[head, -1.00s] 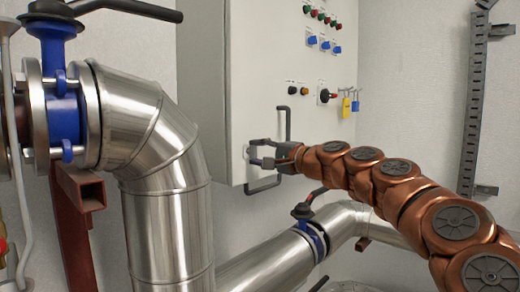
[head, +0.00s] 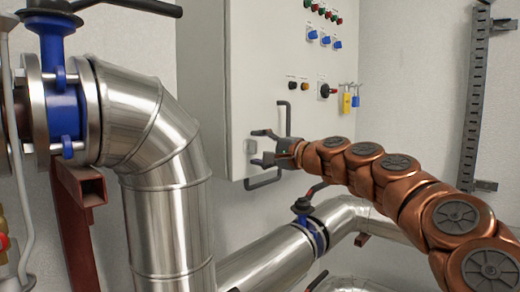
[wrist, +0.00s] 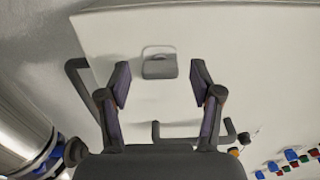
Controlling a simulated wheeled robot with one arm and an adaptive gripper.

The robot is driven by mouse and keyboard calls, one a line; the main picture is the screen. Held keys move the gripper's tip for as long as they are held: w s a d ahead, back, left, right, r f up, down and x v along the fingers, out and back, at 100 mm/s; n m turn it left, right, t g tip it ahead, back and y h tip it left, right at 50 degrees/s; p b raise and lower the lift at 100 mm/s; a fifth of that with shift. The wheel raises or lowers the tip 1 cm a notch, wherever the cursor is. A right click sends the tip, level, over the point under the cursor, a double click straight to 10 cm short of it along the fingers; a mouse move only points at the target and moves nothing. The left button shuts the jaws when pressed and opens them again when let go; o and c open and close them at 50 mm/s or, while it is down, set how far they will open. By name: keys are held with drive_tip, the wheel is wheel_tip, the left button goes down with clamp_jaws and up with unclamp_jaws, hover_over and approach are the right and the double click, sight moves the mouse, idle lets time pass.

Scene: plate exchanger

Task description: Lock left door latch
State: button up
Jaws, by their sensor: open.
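The left door latch (head: 250,146) is a small grey piece on the lower left part of the white cabinet's front. In the wrist view the latch (wrist: 160,66) has a rounded grey body below a thin light loop or outline. My gripper (head: 253,147) is open and empty in front of the cabinet, its fingers spread above and below the latch in the head view. In the wrist view my gripper (wrist: 161,85) has one finger to each side, with the latch centred just beyond the tips. The fingers look apart from it. I cannot tell whether the latch is locked.
A dark handle (head: 288,112) stands above my gripper and another (head: 264,182) lies close below it. The cabinet (head: 262,80) carries knobs, lights and hanging padlocks (head: 350,101). A large metal pipe (head: 170,200) is at left, and a valve (head: 305,212) is below.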

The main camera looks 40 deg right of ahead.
drive_tip(key=shift+s, duration=0.15)
drive_tip(key=v, duration=1.1)
drive_tip(key=shift+s, duration=0.35)
drive_tip(key=shift+d, duration=0.15)
